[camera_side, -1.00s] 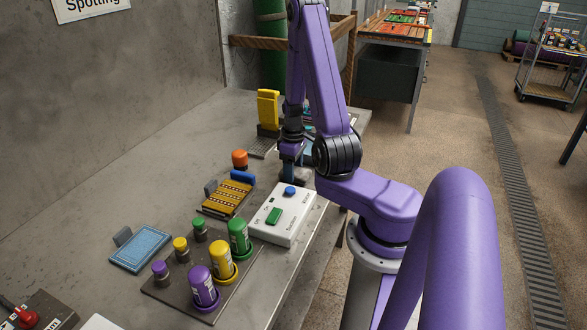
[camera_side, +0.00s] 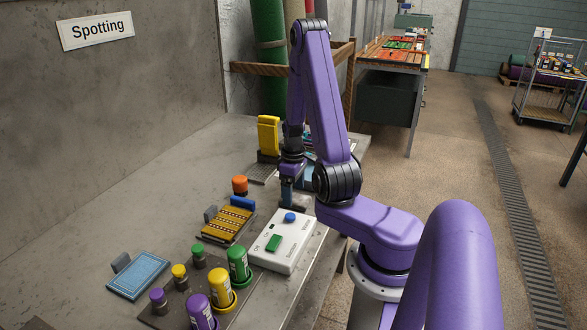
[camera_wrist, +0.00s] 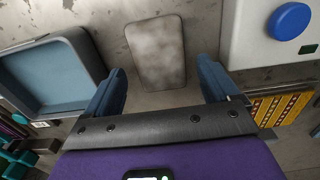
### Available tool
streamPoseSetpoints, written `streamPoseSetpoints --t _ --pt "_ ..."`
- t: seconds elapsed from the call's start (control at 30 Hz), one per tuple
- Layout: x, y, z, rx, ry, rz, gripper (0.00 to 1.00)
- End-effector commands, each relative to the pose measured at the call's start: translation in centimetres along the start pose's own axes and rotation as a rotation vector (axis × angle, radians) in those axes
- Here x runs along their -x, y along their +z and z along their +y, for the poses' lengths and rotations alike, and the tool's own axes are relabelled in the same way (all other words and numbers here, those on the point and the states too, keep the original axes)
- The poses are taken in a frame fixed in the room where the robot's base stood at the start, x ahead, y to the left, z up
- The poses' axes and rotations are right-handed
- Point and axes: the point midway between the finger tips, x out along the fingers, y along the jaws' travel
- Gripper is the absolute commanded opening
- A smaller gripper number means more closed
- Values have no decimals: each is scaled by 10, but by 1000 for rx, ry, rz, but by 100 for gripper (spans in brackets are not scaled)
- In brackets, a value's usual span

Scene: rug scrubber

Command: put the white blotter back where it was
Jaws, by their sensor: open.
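My gripper (camera_wrist: 161,72) is open and empty, pointing down at the bench, with its two blue fingers spread. In the wrist view a whitish, mottled, rounded rectangular pad (camera_wrist: 155,50), which looks like the white blotter, lies on the grey surface ahead of and between the fingers. Neither finger is seen touching it. In the side view my gripper (camera_side: 290,190) is low over the bench, behind the white control box; I cannot make out the pad there.
A grey-rimmed tray with a blue inside (camera_wrist: 88,50) is left of the pad. The white control box (camera_side: 268,248) with a blue knob is close by.

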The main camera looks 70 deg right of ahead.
Motion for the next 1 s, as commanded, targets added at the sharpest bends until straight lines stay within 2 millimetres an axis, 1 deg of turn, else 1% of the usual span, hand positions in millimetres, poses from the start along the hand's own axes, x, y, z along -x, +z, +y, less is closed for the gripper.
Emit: streamPoseSetpoints --t 0.03,0.3,0.5,0.6,0.8,0.87,0.97,1.0 --pt "8 0 1 0 4 3 88" --pt "52 -1 1 0 5 4 88" --pt "81 0 0 1 4 3 88" --pt "92 0 1 0 3 3 88" --pt "102 -2 -3 9 0 0 88" --pt "104 -7 -8 25 0 0 88" --pt "107 -18 -22 72 2 3 88" --pt "109 -24 -30 96 2 3 88"
